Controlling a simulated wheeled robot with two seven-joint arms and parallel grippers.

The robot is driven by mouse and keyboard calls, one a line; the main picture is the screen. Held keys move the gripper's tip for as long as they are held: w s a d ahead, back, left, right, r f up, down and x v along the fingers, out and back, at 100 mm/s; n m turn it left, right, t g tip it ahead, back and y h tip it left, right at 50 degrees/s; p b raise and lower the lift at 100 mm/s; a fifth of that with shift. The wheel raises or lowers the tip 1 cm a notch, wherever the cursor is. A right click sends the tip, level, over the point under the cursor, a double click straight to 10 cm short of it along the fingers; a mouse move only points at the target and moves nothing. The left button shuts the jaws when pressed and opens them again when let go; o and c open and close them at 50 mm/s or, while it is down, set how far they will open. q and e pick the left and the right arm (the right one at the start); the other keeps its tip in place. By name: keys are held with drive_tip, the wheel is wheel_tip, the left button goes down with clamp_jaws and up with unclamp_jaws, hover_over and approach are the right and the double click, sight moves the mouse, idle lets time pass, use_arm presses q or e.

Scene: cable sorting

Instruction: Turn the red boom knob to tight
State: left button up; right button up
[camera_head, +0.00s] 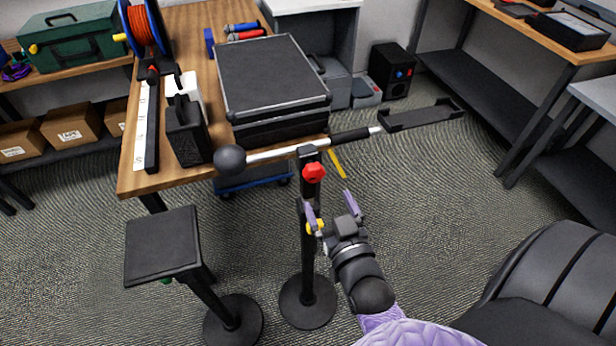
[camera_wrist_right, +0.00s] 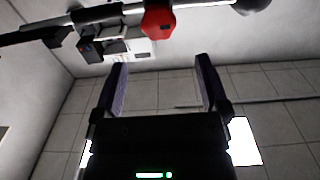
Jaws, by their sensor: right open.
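The red boom knob (camera_head: 314,173) is on the head of a black stand, just under the boom (camera_head: 290,150). The boom runs from a black ball at the left to a flat black holder (camera_head: 420,116) at the right. My right gripper (camera_head: 331,200) is open and empty, a little below the knob and apart from it. In the right wrist view the red knob (camera_wrist_right: 158,22) shows above the open fingers (camera_wrist_right: 158,85), not between them. Whether the knob is tight cannot be told. My left gripper is not in view.
A wooden table (camera_head: 180,180) with a black case (camera_head: 272,80) stands behind the boom. A black stool-like stand (camera_head: 163,245) is at the left. A yellow knob (camera_head: 315,227) is lower on the boom stand, close to my right gripper.

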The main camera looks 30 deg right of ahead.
sight(316, 177)
drive_tip(key=b+x, duration=0.1)
drive_tip(key=x, duration=0.7)
drive_tip(key=shift+w+d+f, duration=0.1)
drive_tip(key=shift+w, duration=0.25)
drive_tip(key=c, duration=1.3)
